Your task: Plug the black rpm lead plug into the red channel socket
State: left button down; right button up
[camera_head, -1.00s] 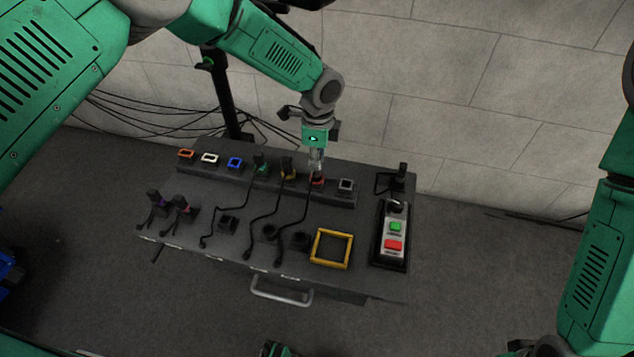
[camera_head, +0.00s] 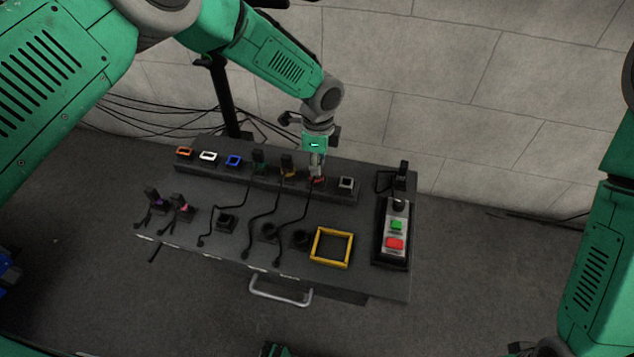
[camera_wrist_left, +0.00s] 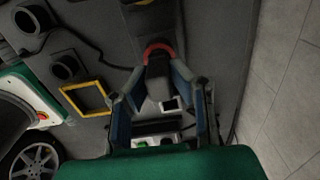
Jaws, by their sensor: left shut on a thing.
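The red channel socket (camera_head: 318,181) is on the raised back strip of the bench, between a socket with a yellow rim and a grey one. My left gripper (camera_head: 316,174) points down right over it. In the left wrist view, my left gripper's fingers (camera_wrist_left: 160,88) are shut on the black rpm lead plug (camera_wrist_left: 158,68). The plug's far end meets the red rim (camera_wrist_left: 158,47), which curves around it. I cannot tell how deep it sits. A black lead (camera_head: 305,205) runs from there toward the bench front.
The grey socket (camera_head: 346,184) is close on the right. Black plugs stand in the yellow (camera_head: 288,172) and green (camera_head: 260,168) sockets on the left, with leads across the bench. A yellow frame (camera_head: 332,232) and a button box (camera_head: 393,240) lie to the front right.

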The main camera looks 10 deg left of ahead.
pick_arm(q)
jog(key=shift+f, duration=0.2)
jog(key=c, duration=1.3)
grip_release()
jog(key=shift+c, duration=0.2)
jog(key=shift+r, duration=0.1)
